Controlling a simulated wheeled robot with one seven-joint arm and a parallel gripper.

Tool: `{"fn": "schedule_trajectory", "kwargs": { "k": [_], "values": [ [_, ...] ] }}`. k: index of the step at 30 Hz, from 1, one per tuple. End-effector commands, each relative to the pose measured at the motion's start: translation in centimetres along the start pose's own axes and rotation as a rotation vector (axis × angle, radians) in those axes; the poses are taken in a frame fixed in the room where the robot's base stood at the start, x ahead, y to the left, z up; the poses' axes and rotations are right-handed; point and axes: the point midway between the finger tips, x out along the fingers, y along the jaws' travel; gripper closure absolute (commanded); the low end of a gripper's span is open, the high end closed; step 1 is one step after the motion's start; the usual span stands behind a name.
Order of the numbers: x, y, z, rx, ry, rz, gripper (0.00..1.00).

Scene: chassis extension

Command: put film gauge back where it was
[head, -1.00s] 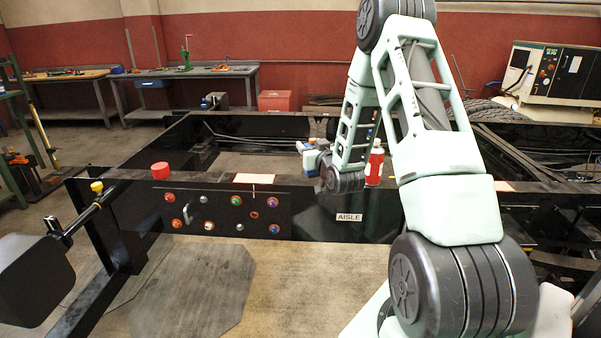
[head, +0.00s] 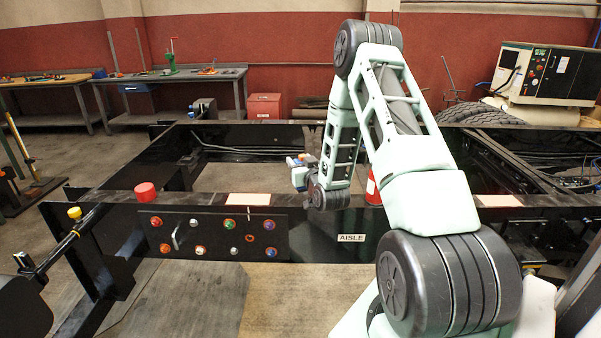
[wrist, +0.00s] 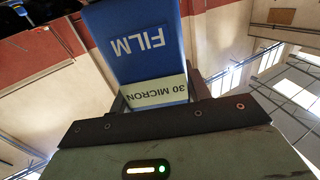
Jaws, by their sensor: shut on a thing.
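The film gauge (wrist: 140,40) is a blue block with a white band, marked "FILM" and "30 MICRON"; the text is upside down in the wrist view. My gripper (wrist: 155,98) is shut on its white end, and the blue part sticks out beyond the jaws. In the head view the gauge is a small blue and white shape (head: 298,175) at the left of my wrist, above or behind the black frame rail. I cannot tell whether the gauge touches anything.
A black panel (head: 210,233) with coloured buttons and a handle hangs on the near rail. A red cap (head: 145,192), pale pads (head: 248,199) and a red bottle (head: 373,188), partly hidden by my arm, are along the rail. An "AISLE" label (head: 351,238) is below.

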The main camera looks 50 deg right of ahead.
Motion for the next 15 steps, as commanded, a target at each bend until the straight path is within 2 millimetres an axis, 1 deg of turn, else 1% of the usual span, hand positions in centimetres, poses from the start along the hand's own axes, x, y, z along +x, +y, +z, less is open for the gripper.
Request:
{"fn": "schedule_trajectory", "kwargs": {
  "k": [3,7,10,15],
  "values": [
    [-0.1,0.0,1.6,0.002,-0.004,0.000,0.84],
    [0.0,0.0,3.1,0.002,-0.002,0.000,0.84],
    [0.0,0.0,3.7,0.001,-0.001,0.000,0.84],
    [0.0,0.0,3.8,0.000,0.001,0.000,0.84]
  ]
}}
